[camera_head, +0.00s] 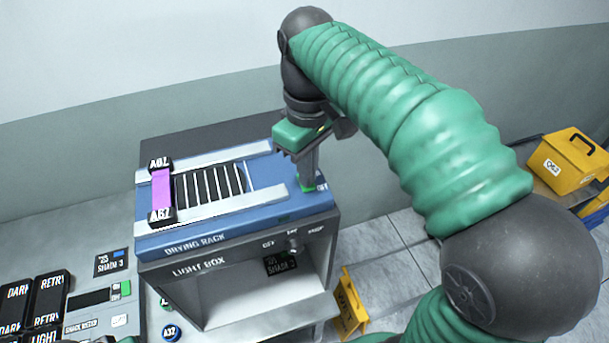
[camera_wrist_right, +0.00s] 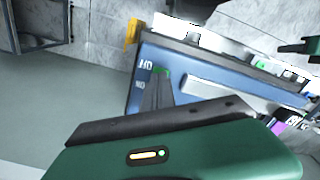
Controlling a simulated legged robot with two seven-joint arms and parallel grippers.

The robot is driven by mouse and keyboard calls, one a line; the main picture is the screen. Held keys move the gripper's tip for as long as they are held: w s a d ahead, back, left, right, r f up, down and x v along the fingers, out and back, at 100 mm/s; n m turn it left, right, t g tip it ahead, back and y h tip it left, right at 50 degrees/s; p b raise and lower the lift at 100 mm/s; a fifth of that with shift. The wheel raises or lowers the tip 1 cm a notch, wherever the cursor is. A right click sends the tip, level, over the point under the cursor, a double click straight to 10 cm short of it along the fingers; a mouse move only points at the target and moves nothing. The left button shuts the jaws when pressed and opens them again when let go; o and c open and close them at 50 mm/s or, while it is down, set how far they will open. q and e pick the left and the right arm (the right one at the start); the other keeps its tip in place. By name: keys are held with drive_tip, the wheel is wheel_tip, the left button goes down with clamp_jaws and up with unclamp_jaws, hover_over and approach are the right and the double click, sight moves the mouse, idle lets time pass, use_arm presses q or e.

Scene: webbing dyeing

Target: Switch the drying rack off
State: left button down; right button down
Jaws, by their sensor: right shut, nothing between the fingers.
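The drying rack (camera_head: 225,228) is a blue-topped unit with pale rails, lying on top of the light box (camera_head: 200,271). My right gripper (camera_head: 308,183) is shut and empty, pointing down at the rack's right end. Its fingertips are at or just above a small green part (camera_head: 306,188) there, and cover some of the lettering; I cannot tell whether they touch. In the right wrist view the fingers (camera_wrist_right: 156,88) reach the same green part (camera_wrist_right: 160,70) on the blue top. A green and dark shape at that view's right edge may be my left gripper (camera_wrist_right: 298,47).
A knob (camera_head: 293,246) sits on the light box front. Dark labelled blocks (camera_head: 48,297) stand lower left. A yellow box (camera_head: 570,163) stands at right, a yellow sign (camera_head: 350,300) on the floor.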

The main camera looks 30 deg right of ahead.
wheel_tip(320, 180, up, 2)
drive_tip(key=shift+w+r+p, duration=0.1)
drive_tip(key=shift+r+p, duration=0.1)
drive_tip(key=shift+p, duration=0.65)
wheel_tip(320, 180, up, 2)
drive_tip(key=shift+r+p, duration=0.25)
drive_tip(key=shift+p, duration=0.95)
drive_tip(key=shift+r+p, duration=0.9)
drive_tip(key=shift+p, duration=0.05)
drive_tip(key=shift+f, duration=0.1)
